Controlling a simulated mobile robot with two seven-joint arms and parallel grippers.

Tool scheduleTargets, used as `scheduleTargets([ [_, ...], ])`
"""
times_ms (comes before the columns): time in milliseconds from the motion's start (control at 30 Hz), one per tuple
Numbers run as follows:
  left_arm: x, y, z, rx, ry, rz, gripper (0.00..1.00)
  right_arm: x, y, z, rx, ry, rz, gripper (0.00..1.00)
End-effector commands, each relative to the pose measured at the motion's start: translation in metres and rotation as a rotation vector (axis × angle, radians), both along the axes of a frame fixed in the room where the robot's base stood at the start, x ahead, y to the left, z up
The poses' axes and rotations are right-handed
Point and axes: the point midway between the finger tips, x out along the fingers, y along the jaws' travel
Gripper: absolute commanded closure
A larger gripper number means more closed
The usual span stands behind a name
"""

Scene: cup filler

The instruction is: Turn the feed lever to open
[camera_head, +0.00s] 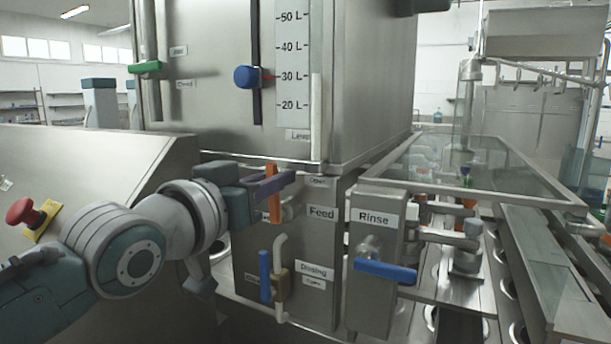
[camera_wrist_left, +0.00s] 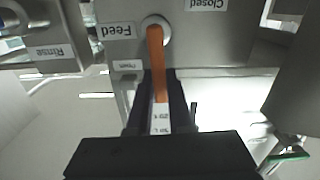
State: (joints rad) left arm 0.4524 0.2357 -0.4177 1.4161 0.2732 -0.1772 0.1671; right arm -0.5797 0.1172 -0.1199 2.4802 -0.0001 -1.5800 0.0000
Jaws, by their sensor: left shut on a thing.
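The orange feed lever (camera_head: 275,207) stands upright on the steel panel marked "Feed", with an "Open" label at its upper right. My left gripper (camera_head: 280,183) reaches in from the left and its fingers are shut across the lever. In the left wrist view, which shows the panel upside down, the orange lever (camera_wrist_left: 156,60) runs from its round pivot into the gap between the dark fingers (camera_wrist_left: 158,115). A "Closed" label shows on the far side of the pivot. The lever's middle is partly hidden by the fingers in the head view. My right gripper is not in view.
The blue dosing lever (camera_head: 265,276) hangs below, and the blue rinse lever (camera_head: 386,271) is on a box to the right. The tank (camera_head: 215,90) with its level scale is above. A red emergency button (camera_head: 20,211) is at the left.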

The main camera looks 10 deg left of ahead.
Motion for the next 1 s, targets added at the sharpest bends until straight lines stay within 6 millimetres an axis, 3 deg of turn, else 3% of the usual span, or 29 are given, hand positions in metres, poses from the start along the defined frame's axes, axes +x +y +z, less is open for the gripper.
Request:
scheduleTargets([
  [700,-0.0007,-0.0017,-0.0009,0.073,-0.024,-0.001,1.00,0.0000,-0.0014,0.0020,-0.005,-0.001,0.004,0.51],
  [733,-0.0007,-0.0017,-0.0009,0.073,-0.024,-0.001,0.79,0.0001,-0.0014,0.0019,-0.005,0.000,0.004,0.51],
  [1000,-0.0006,-0.0015,-0.0005,0.070,-0.024,-0.001,0.51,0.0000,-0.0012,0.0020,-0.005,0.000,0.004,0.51],
])
